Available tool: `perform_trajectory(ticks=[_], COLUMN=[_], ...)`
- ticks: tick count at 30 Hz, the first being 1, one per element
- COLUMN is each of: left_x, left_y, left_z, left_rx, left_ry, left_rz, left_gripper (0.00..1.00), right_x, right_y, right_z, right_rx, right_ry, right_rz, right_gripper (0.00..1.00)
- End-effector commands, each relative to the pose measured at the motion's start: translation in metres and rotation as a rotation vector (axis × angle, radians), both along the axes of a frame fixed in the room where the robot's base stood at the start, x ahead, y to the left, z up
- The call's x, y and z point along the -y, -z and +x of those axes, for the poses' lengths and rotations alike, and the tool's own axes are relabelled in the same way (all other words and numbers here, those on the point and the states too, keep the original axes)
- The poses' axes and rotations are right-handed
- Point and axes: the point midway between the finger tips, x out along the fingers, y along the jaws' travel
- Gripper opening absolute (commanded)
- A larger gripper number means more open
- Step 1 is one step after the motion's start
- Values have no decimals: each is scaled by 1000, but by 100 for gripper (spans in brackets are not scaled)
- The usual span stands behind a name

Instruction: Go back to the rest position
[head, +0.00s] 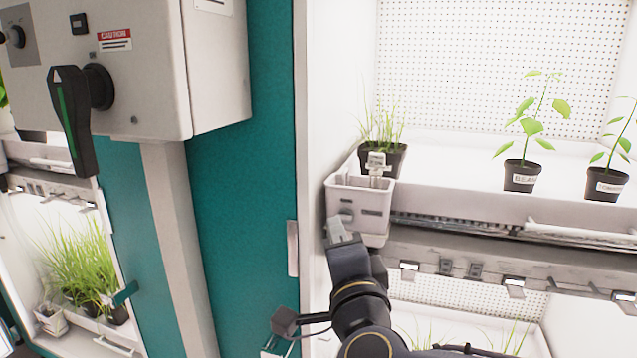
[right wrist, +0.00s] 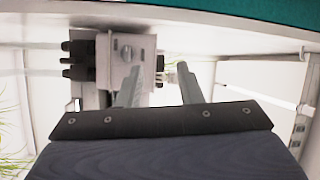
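My right gripper (head: 345,232) is in front of the growth chamber, just below and beside a small pale grey bin (head: 360,205) on the shelf's front edge. A label-like piece (head: 376,165) sticks up out of the bin. In the right wrist view the two fingers (right wrist: 158,78) stand apart with nothing held between them. A grey box with dark clips (right wrist: 118,68) lies beyond the fingers there; whether a finger touches it I cannot tell. My left gripper is not in view.
Potted plants stand on the shelf (head: 450,195): a grassy one (head: 382,140) behind the bin and a bean plant (head: 522,178) to the right. A control box with a black handle (head: 75,120) juts out at the upper left. A teal panel (head: 240,190) stands left of the chamber.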

Motion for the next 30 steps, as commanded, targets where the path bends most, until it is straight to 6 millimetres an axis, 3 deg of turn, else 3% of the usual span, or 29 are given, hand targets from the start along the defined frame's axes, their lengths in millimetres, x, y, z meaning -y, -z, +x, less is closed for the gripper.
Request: perform_trajectory(ticks=[2,5,8,15,18,21,24,30], left_x=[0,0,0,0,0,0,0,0], left_y=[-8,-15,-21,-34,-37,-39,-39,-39], left_z=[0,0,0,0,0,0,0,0], left_rx=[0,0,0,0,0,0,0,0], left_ry=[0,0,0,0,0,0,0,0], left_rz=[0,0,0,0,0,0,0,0], left_gripper=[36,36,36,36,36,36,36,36], right_x=[24,49,74,140,159,171,176,176], right_y=[-4,9,41,148,180,198,207,208], right_z=[-2,-18,-45,-147,-185,-211,-224,-226], right_rx=[3,-27,-105,-463,-603,-698,-747,-752], right_ry=[-75,-200,-318,-553,-616,-658,-681,-683], right_rz=[-88,-256,-443,-816,-889,-927,-943,-944], right_gripper=[33,33,33,33,33,33,33,33])
